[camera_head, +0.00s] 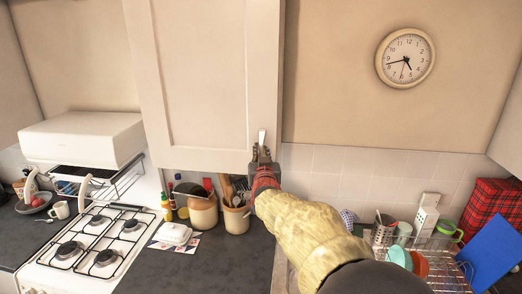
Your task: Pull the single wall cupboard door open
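The single wall cupboard door (203,75) is a cream panelled door in the upper middle of the head view. It looks shut or nearly so; I see no clear gap. Its small pale metal handle (262,137) is upright near the lower right corner. My gripper (262,152) is at the handle's lower end, with its dark fingertips at or around it. The fingers are too small to show whether they grip the handle. My arm comes up from the lower right and hides part of the counter.
A wall clock (405,58) hangs to the right over bare wall. Below the door are stoneware jars (236,218) and bottles on the dark counter (195,268). A white cooker (85,250) stands left. A dish rack (445,270) with crockery is at the lower right.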

